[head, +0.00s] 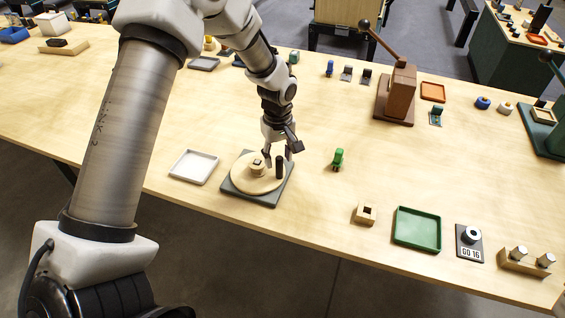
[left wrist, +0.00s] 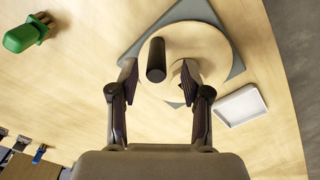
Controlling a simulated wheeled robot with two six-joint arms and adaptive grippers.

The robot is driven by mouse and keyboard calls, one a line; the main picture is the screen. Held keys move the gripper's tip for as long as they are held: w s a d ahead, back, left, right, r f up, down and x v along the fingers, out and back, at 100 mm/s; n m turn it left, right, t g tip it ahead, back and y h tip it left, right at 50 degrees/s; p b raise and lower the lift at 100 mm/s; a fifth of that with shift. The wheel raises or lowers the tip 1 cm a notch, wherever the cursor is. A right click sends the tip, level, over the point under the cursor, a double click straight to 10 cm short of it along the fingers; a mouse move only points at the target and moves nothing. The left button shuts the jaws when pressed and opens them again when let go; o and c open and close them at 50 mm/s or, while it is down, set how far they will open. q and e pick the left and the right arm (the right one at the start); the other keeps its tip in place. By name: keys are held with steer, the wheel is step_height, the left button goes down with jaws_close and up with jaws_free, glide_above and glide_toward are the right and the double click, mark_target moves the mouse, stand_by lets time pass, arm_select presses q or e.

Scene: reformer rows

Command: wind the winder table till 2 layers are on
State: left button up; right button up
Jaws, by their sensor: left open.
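The winder table (head: 247,185) is a round pale wooden disc on a dark grey square base (head: 262,201). A small wooden hub (head: 257,168) stands near its middle, and a dark upright handle (head: 280,168) stands near its right edge. My left gripper (head: 279,155) is open, pointing down over the handle. In the left wrist view the handle (left wrist: 156,60) shows between the two spread fingers of the gripper (left wrist: 158,80), apart from both. The hub is partly hidden there by the right finger. I cannot make out any wound layers. My right gripper is not in view.
A white tray (head: 194,167) lies left of the winder, and a green object (head: 338,158) stands to its right. A wooden block with a hole (head: 364,213) and a green tray (head: 417,229) lie near the front edge. A brown lever press (head: 397,92) stands farther back.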

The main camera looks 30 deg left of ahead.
mark_target(280, 168)
arm_select(q)
steer(key=f, duration=0.5)
steer(key=shift+w, duration=0.2)
steer(key=shift+w+f, duration=0.15)
steer(key=shift+f, duration=0.2)
steer(key=shift+s+r, duration=0.15)
steer(key=shift+s, duration=0.15)
steer(key=shift+c, duration=1.4)
jaws_close()
steer(key=shift+w+n+p, duration=0.25)
steer(key=shift+n+p, duration=0.05)
steer(key=shift+p, duration=0.15)
